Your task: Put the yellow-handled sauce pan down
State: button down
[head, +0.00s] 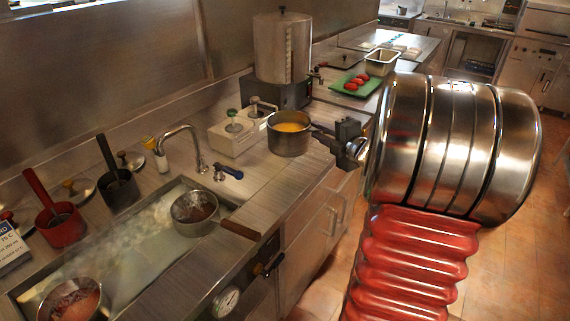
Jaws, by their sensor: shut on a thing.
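A steel sauce pan (289,141) with yellow contents is upright at the right edge of the counter. Its handle runs right toward my gripper (334,138); the part that shows looks dark, and I see no yellow on it. My gripper is shut on this handle, with the fingers partly hidden by the dark gripper body. I cannot tell whether the pan's base touches the counter or hangs just above it.
A white dispenser box (236,132) stands left of the pan, a tall steel urn (283,50) behind. A green board (356,86) with red food lies farther back. A wooden-handled pan (195,213) sits at the steaming basin (130,262). Bare counter (262,187) lies in front.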

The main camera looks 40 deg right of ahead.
jog(key=shift+r, duration=0.1)
notch_tip(320, 180, down, 6)
jog(key=shift+s, duration=0.15)
dwell(0.5)
jog(key=shift+d, duration=0.1)
jog(key=shift+f, duration=1.95)
jog(key=c, duration=1.6)
grip_release()
jog(key=shift+f, duration=0.2)
jog(key=shift+r, duration=0.1)
